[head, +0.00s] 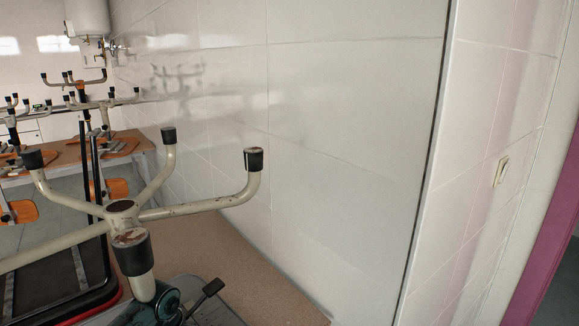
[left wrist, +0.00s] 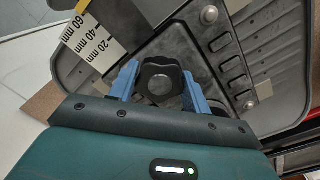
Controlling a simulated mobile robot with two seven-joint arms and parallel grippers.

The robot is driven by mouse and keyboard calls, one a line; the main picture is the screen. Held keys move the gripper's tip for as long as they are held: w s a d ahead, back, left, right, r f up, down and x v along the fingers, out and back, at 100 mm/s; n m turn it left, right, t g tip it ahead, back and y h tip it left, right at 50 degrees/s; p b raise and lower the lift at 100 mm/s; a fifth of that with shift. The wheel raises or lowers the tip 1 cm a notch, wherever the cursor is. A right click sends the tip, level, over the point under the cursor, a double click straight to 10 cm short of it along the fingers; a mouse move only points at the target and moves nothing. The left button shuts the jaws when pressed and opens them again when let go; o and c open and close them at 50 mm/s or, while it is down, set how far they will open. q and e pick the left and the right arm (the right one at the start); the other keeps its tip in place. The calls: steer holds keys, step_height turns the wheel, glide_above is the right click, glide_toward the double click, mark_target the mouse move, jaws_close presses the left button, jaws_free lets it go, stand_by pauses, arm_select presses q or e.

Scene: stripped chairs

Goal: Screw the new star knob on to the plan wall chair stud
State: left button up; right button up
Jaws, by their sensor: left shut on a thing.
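In the left wrist view, the black star knob (left wrist: 160,84) sits between the two blue fingers of my left gripper (left wrist: 160,88), which are shut on it. A grey metal chair mechanism (left wrist: 180,45) lies right behind the knob. The stud is not clearly visible, and I cannot tell whether the knob is on it. In the head view, the nearest upturned chair has a cream five-arm base (head: 122,207) with black foot caps, close to the white wall. Part of my teal left gripper shows low behind one leg; its fingers are hidden there. My right gripper is not in view.
A white tiled wall (head: 340,130) stands close behind the chair. A black lever (head: 206,290) sticks out low beside the base. A white millimetre scale (left wrist: 95,42) lies near the left finger.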

arm_select(q)
steer(key=m, duration=0.4)
steer(key=shift+m, duration=0.4)
steer(key=m, duration=0.3)
steer(key=o, duration=1.4)
steer(key=shift+f+m, duration=0.1)
steer(key=shift+m, duration=0.2)
steer(key=shift+o, duration=0.2)
